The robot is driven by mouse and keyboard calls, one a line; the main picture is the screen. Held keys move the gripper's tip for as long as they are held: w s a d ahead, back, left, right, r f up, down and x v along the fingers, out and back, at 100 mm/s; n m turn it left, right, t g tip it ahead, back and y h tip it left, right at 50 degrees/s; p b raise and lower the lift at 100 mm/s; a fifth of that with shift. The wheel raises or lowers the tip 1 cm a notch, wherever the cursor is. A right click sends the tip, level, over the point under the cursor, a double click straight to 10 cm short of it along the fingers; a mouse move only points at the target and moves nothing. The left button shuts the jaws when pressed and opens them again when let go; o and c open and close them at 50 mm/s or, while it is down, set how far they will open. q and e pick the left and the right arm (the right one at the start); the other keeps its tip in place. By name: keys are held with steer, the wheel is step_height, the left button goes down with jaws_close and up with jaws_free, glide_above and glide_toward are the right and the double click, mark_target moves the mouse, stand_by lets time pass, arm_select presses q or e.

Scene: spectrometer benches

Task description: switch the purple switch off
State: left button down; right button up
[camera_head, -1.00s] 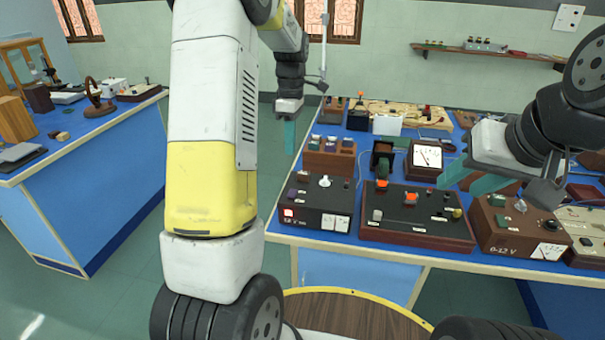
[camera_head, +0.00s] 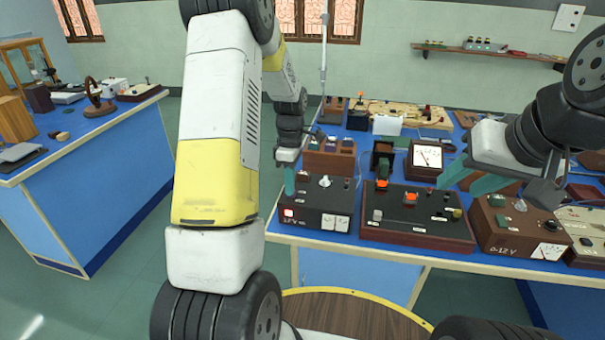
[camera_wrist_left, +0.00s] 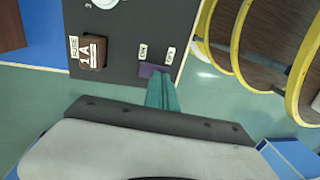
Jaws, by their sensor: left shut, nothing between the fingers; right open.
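The purple switch (camera_wrist_left: 149,70) sits on the dark top panel of a box (camera_wrist_left: 118,28), beside ON and OFF labels, in the left wrist view. In the head view, my left gripper (camera_head: 289,183) is over the left edge of this black 12 V box (camera_head: 312,207) and seems to cover the switch. The left gripper's teal fingers (camera_wrist_left: 161,91) are shut and empty, with their tips right at the switch. I cannot tell whether they touch it. My right gripper (camera_head: 469,180) is open and empty above the right part of the bench.
A brown 1 A fuse (camera_wrist_left: 92,52) stands near the switch, and a white knob (camera_head: 325,181) is on the same box. A dark red-brown box (camera_head: 417,232) stands to its right. The back of the blue bench is crowded with instruments. The floor at left is free.

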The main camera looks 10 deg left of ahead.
arm_select(q)
steer(key=shift+s+f, duration=0.5)
steer(key=shift+f, duration=0.1)
steer(key=shift+w, duration=0.15)
steer(key=shift+w+r, duration=0.2)
steer(key=shift+w, duration=0.45)
steer(key=shift+w+a+r, duration=0.1)
steer(key=shift+w+r, duration=0.15)
steer(key=shift+r, duration=0.2)
step_height(320, 180, up, 14)
steer(key=shift+w+f, duration=0.15)
steer(key=shift+w, duration=0.25)
